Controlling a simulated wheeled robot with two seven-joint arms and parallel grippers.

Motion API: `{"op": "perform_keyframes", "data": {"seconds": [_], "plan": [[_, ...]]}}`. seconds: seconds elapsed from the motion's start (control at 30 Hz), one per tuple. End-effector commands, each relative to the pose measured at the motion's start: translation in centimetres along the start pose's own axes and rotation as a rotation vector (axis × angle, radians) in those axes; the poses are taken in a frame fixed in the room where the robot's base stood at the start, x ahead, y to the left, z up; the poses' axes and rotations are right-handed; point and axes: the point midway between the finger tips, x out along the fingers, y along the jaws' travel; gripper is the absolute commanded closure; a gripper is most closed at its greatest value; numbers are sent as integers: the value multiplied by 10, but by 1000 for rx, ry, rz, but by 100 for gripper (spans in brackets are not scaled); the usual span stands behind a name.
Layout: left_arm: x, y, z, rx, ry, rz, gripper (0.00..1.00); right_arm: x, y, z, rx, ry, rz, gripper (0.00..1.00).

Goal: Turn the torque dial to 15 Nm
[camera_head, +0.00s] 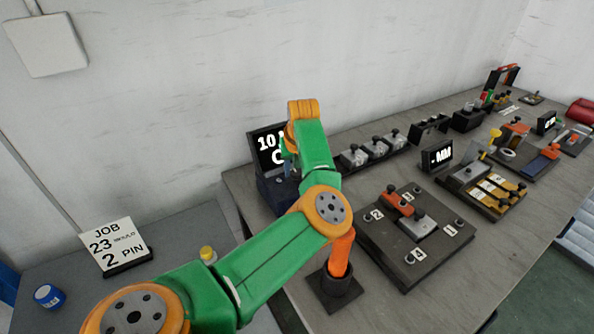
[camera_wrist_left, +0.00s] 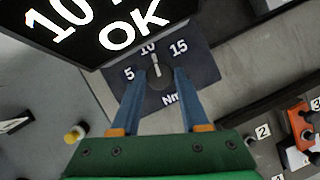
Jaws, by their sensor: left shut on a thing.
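The torque dial (camera_wrist_left: 158,77) is a dark round knob with a light pointer line in the left wrist view. Its dark plate (camera_wrist_left: 203,70) carries the marks 5, 10 and 15 and the letters Nm. The pointer is at the 10. My left gripper (camera_wrist_left: 157,74) has its two blue fingers on either side of the knob and is shut on it. The display (camera_wrist_left: 105,28) above the plate shows a 10 and OK; it also stands by the wall in the head view (camera_head: 264,151). There my arm hides the dial. My right gripper is in neither view.
An orange tool (camera_head: 341,252) stands in a dark holder beside my arm. A dark fixture board (camera_head: 375,238) with numbered tags lies to the right. A job sign (camera_head: 113,242), a blue jar (camera_head: 48,296) and a yellow-capped item (camera_head: 207,253) stand at the left.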

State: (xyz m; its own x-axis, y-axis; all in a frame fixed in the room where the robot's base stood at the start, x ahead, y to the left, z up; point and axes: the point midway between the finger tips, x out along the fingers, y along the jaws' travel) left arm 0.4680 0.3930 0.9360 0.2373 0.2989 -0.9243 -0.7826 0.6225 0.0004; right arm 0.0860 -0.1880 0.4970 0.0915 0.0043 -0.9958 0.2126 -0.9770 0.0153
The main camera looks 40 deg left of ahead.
Motion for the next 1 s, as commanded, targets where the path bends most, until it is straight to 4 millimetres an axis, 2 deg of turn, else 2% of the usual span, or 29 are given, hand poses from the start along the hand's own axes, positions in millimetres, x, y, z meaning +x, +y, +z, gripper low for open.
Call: {"op": "perform_keyframes", "data": {"seconds": [0.5,0.7,1.0], "plan": [[4,4,1,424,-7,-180,100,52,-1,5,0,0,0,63],[3,5,2,585,-7,-245,100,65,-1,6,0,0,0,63],[1,6,3,764,-5,-317,100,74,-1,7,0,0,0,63]]}}
